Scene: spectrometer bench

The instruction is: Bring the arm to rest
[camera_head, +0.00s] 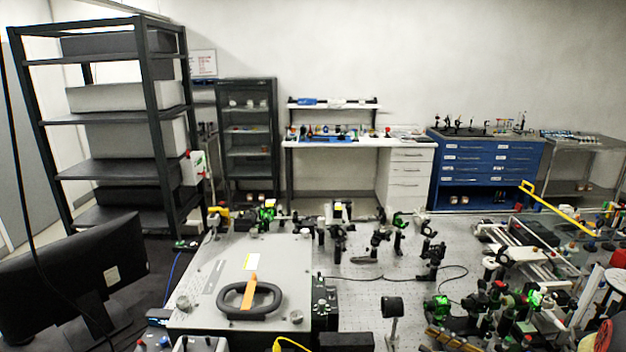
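Neither my gripper nor any part I can surely call my arm shows in the head view. The spectrometer bench (375,290) fills the lower middle and right, a light grey plate with a grid of holes. A flat grey metal box (215,275) lies at its left, with a black loop handle (248,300) on its lid. An orange strip (250,290) lies across the handle.
Crowded optics (500,310) fill the right, near a yellow bar (555,208). A black monitor (80,285) stands at left, below a tall shelf rack (160,110). A blue drawer cabinet (485,165) stands against the wall.

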